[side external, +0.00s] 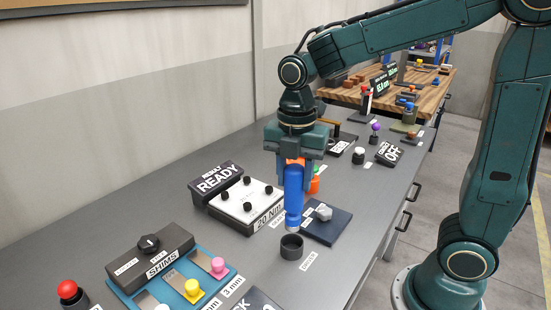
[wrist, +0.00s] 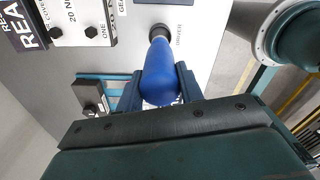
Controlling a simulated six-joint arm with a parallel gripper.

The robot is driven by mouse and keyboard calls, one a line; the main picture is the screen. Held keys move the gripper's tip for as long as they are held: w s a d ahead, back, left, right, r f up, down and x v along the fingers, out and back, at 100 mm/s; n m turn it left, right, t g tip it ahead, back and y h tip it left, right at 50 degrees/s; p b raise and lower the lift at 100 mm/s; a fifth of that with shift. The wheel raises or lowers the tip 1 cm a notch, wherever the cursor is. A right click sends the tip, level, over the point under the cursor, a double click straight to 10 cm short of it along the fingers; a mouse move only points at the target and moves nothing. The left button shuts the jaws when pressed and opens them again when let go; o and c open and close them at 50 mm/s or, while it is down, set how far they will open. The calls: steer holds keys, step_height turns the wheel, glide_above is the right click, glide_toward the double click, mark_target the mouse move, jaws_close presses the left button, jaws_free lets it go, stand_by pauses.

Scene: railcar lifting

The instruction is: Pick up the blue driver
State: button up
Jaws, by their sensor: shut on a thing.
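The blue driver (side external: 293,192) is upright between the fingers of my gripper (side external: 293,170), above the grey bench. My gripper is shut on its upper part. The driver's lower end is just above and near the dark round holder (side external: 291,247); whether its tip is still inside the holder I cannot tell. In the wrist view the driver (wrist: 160,75) sits between both fingers of my gripper (wrist: 160,85), and its far end points toward the holder (wrist: 160,31), beside the DRIVER label.
A white 20 Nm plate (side external: 247,202) with black knobs and a READY display (side external: 216,182) stand left of the driver. A dark blue pad (side external: 327,226) with a grey part is to the right. The SHIMS unit (side external: 150,255) is at front left.

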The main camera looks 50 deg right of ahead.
step_height(320, 180, up, 13)
steer(key=shift+f, duration=0.2)
steer(key=shift+w, duration=0.1)
stand_by(0.7)
steer(key=w+f, duration=0.4)
steer(key=w, duration=0.3)
steer(key=w+d+f, duration=0.1)
steer(key=w+f, duration=0.3)
steer(key=w, duration=0.3)
steer(key=shift+w+d, duration=0.2)
steer(key=shift+d, duration=0.05)
steer(key=shift+f, duration=0.15)
